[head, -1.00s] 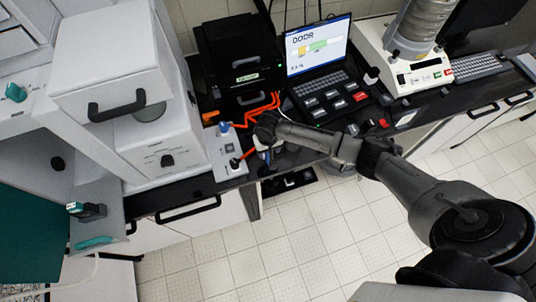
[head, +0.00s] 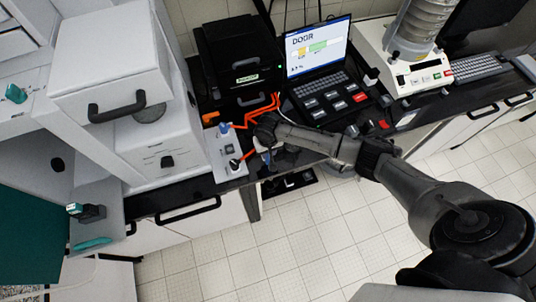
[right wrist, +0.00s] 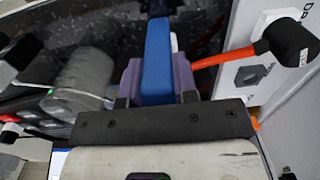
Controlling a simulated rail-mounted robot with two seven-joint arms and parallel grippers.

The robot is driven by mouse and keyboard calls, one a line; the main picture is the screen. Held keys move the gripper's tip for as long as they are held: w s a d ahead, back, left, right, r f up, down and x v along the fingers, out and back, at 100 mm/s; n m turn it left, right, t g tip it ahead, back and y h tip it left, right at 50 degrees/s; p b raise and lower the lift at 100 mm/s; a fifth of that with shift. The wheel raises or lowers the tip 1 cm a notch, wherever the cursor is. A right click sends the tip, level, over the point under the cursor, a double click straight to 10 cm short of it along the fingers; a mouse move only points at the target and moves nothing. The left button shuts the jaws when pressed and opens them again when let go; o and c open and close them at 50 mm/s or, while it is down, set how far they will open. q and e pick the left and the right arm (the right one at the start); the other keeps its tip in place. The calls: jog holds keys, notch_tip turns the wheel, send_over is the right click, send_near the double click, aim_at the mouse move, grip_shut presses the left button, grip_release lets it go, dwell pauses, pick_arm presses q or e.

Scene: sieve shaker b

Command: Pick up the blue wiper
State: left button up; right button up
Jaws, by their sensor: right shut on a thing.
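The blue wiper (right wrist: 157,55) stands out in the right wrist view as a long blue bar between the two purple-grey fingers of my right gripper (right wrist: 156,82). The gripper is shut on it, with a finger against each side. The wiper's far end reaches beyond the fingertips over the dark, speckled bench top. In the head view my right gripper (head: 267,150) is at the front edge of the bench, beside the small control box. The wiper is mostly hidden there by the arm. My left gripper is not in view.
A control box (head: 226,150) with a knob and orange cables stands close left of my right gripper. A laptop (head: 318,45) and a white sieve shaker (head: 420,75) are farther back on the bench. Open tiled floor (head: 300,235) lies in front.

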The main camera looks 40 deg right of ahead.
jog(key=shift+r, duration=0.15)
jog(key=shift+r, duration=0.3)
jog(key=r, duration=0.3)
jog(key=shift+s+d+r, duration=0.1)
jog(key=shift+s+r, duration=0.2)
jog(key=shift+s, duration=0.05)
jog(key=s+d+r, duration=0.1)
jog(key=s+r, duration=0.5)
jog(key=s, duration=0.5)
jog(key=shift+d+r, duration=0.15)
jog(key=shift+r, duration=0.1)
